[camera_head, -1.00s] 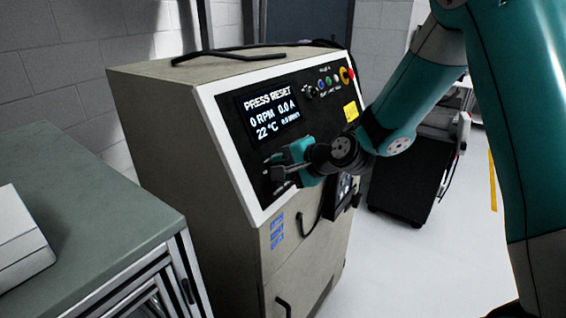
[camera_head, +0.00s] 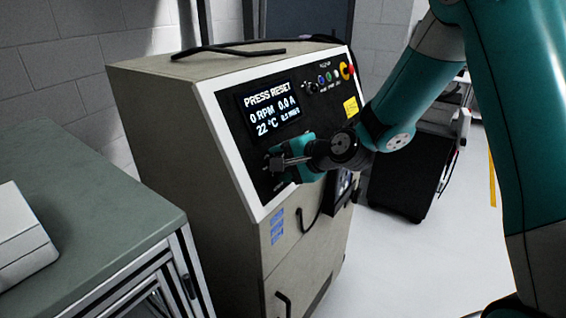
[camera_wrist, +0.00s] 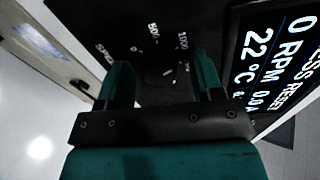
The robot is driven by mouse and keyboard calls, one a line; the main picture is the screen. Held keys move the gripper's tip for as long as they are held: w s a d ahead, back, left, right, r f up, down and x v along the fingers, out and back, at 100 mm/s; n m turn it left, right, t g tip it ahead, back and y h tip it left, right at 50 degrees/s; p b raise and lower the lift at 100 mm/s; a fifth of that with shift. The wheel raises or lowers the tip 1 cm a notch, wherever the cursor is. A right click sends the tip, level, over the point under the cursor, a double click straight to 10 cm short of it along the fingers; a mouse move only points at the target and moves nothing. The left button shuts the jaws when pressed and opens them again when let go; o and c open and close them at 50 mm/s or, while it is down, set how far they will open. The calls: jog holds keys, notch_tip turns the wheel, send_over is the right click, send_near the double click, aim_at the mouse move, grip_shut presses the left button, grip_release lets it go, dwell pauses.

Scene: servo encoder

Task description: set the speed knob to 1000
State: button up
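The black control panel (camera_head: 262,180) of the beige cabinet carries the speed scale. In the wrist view its marks 0, 500 (camera_wrist: 153,33) and 1000 (camera_wrist: 182,42) and the word SPEED show beyond my fingers. The speed knob (camera_wrist: 158,73) is dark and hard to make out between my fingers; its pointer setting cannot be read. My gripper (camera_wrist: 163,82) has its two teal fingers spread, one on each side of the knob area, with no clear contact visible. In the head view my gripper (camera_head: 280,160) is close to the panel and hides the knob.
The display (camera_head: 272,108) reads PRESS RESET, 0 RPM, 0.0 A, 22 °C. Small buttons (camera_head: 328,78) and a red-and-yellow emergency stop (camera_head: 346,70) sit upper right on the panel. A green-topped bench (camera_head: 90,220) stands at left. A black cart (camera_head: 408,180) stands behind my arm.

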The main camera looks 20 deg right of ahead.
jog(key=shift+s, duration=0.1)
jog(key=b+v, duration=0.4)
jog(key=v, duration=1.3)
jog(key=shift+d, duration=0.1)
jog(key=s+a+f+n+g+h+b, duration=0.1)
jog(key=s+a+f+n+g, duration=0.2)
jog(key=s+n, duration=0.6)
jog(key=s+a+f+n+g+h+b, duration=0.1)
jog(key=s+a+f+n+g, duration=0.2)
jog(key=s+a+n+g, duration=0.4)
jog(key=s+a+n, duration=0.2)
jog(key=n, duration=0.1)
jog(key=shift+s+a+n, duration=0.3)
jog(key=shift+a, duration=0.05)
jog(key=shift+f, duration=0.1)
